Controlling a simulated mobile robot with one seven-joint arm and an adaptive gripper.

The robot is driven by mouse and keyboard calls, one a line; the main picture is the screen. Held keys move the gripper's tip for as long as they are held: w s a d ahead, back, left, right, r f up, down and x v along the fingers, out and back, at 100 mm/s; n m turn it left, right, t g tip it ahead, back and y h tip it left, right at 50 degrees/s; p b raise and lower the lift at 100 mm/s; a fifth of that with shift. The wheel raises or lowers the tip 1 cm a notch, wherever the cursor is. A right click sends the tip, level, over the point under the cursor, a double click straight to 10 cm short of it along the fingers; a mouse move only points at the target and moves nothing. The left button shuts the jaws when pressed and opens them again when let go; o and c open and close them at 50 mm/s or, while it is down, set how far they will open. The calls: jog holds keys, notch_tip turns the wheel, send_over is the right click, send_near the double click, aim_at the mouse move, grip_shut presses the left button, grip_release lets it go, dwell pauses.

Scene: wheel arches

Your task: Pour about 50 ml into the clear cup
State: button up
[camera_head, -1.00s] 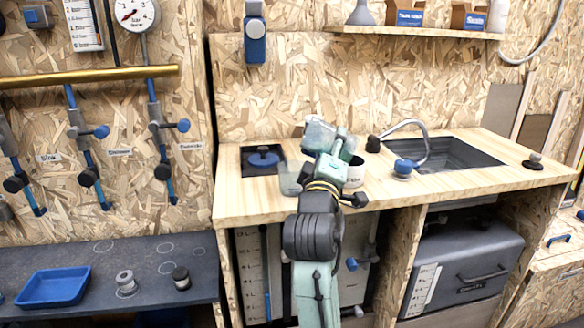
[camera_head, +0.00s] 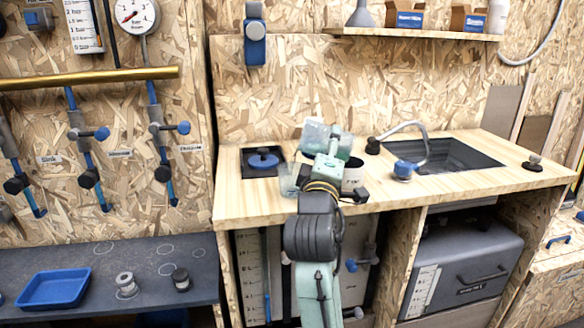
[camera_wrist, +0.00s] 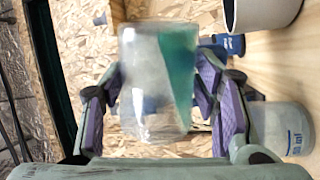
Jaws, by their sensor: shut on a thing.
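My gripper (camera_wrist: 165,100) is shut on a translucent container (camera_wrist: 158,70) with teal liquid in it. The liquid lies along one side of it, with a slanting edge, so the container looks tilted. In the head view the held container (camera_head: 318,137) is above the counter, over and slightly right of the clear cup (camera_head: 289,179). The clear cup, with blue marking ending in "ml", also shows at the lower right of the wrist view (camera_wrist: 288,130). No stream between them can be made out. The cup's contents are unclear.
A white pot (camera_head: 353,176) with a dark inside stands just right of my gripper on the wooden counter (camera_head: 460,182). A dark square with a blue round part (camera_head: 263,160) is at left. The sink (camera_head: 455,152) and its tap (camera_head: 425,140) are at right.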

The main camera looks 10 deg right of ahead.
jog(key=shift+r+n+y+p, duration=0.3)
jog(key=shift+r+n+p, duration=0.15)
jog(key=shift+n, duration=0.45)
dwell(1.4)
